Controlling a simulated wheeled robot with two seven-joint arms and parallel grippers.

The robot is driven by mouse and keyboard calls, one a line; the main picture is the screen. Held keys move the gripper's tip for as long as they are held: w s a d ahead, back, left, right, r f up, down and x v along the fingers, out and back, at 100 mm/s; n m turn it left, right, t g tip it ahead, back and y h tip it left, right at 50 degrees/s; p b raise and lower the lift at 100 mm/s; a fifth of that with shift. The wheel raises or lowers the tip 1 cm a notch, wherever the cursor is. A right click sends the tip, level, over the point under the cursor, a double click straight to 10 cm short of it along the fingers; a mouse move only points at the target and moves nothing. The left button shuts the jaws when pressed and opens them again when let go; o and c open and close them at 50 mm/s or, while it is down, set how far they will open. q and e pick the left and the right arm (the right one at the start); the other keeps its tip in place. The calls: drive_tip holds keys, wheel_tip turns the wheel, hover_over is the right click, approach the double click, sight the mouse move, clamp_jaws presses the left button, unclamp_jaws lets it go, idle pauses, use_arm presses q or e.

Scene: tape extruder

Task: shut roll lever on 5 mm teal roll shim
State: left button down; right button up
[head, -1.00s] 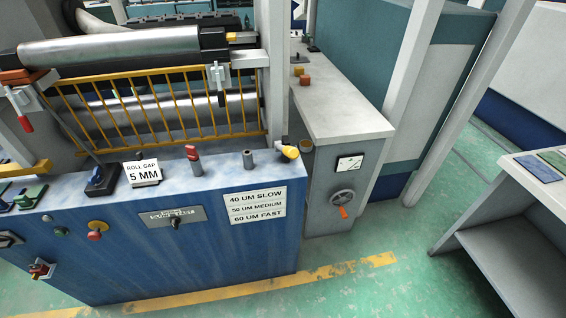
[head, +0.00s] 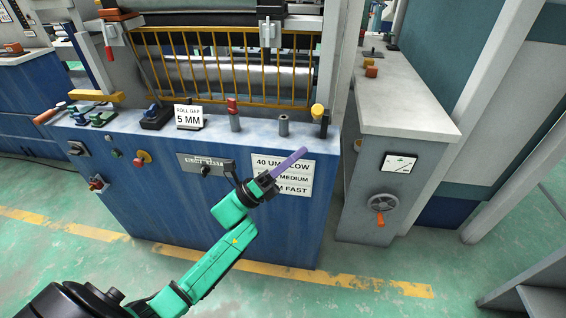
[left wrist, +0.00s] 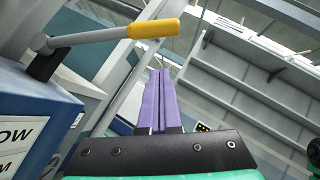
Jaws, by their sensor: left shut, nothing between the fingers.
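My left gripper (head: 303,151) has purple fingers, held together and empty, in front of the blue machine's face near the speed sign. Its fingers also show in the left wrist view (left wrist: 159,100). A lever with a yellow handle (head: 317,112) stands at the right end of the machine's top, up and right of the fingertips. In the left wrist view its yellow handle (left wrist: 155,28) points right from a grey rod, above the fingertips and apart from them. I cannot make out a teal roll shim for certain. My right gripper is not in view.
The ROLL GAP 5 MM sign (head: 189,117), a red-topped post (head: 233,113) and a grey post (head: 283,125) stand along the machine's top. A yellow guard (head: 225,68) fronts the rollers. A grey cabinet with a handwheel (head: 381,203) stands right.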

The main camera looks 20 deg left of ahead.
sight(317, 116)
use_arm(q)
drive_tip(key=w+d+r+p, duration=0.1)
drive_tip(key=w+r, duration=0.3)
drive_tip(key=shift+r+p, duration=0.35)
drive_tip(key=shift+r, duration=0.05)
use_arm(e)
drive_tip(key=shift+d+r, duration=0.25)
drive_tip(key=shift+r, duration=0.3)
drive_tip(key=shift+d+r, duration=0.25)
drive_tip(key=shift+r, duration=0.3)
use_arm(q)
drive_tip(key=shift+r, duration=0.1)
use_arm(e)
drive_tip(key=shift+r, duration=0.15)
